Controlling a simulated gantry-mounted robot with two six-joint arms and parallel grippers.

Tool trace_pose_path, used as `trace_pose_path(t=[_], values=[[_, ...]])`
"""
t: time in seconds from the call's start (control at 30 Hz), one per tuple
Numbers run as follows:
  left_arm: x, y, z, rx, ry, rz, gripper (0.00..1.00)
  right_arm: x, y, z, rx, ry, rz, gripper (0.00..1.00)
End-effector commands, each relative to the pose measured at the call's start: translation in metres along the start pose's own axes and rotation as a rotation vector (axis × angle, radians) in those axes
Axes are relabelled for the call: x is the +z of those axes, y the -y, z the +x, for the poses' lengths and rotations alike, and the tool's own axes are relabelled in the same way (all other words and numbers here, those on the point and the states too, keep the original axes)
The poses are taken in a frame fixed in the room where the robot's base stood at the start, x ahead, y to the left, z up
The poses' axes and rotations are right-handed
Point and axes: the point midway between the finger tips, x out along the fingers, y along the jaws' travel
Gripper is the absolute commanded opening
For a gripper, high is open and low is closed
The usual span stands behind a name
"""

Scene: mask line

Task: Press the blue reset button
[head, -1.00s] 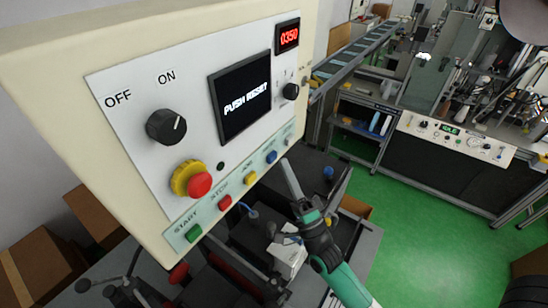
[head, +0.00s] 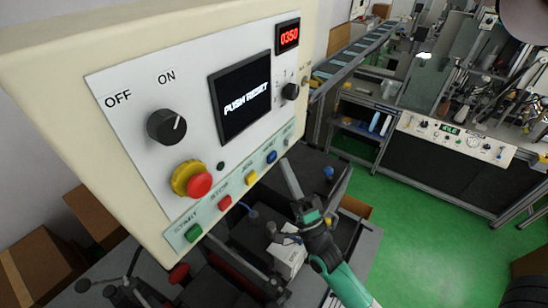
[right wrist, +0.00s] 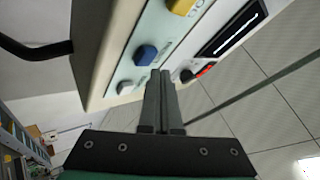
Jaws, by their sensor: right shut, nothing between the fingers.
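The blue reset button (head: 271,157) is in the lower button row of the control panel, right of the yellow button. It also shows in the right wrist view (right wrist: 146,54), just left of the fingertips. My right gripper (head: 285,162) has its fingers shut together and empty, the tips beside the blue button on its right. In the right wrist view the shut gripper (right wrist: 160,74) points at the panel close to that button. I cannot tell whether the tips touch it. The screen (head: 242,97) reads PUSH RESET. My left gripper is not in view.
The same row holds a green START button (head: 193,233), a red button (head: 225,202), a yellow button (head: 250,177) and a white one (head: 289,140). A red emergency knob (head: 199,184) and a black OFF/ON dial (head: 167,127) sit above. Machine parts lie below the panel.

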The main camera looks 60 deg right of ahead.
Motion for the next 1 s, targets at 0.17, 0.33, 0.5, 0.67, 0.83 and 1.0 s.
trace_pose_path(t=[0.17,0.33,0.5,0.67,0.83,1.0], values=[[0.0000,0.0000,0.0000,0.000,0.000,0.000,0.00,0.0000,0.0000,0.0000,0.000,0.000,0.000,0.00],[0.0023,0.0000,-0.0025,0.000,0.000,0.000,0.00,0.0021,-0.0027,0.0016,0.000,0.001,0.000,0.00],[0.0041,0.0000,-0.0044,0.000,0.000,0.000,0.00,0.0045,-0.0049,0.0057,0.000,0.000,0.001,0.00],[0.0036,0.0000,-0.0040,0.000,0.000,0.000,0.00,0.0044,-0.0045,0.0060,0.001,0.000,0.000,0.00],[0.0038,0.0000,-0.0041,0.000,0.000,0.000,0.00,0.0045,-0.0046,0.0061,0.000,0.000,0.000,0.00],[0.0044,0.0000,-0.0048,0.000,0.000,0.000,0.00,0.0054,-0.0056,0.0071,0.000,0.000,0.000,0.00]])
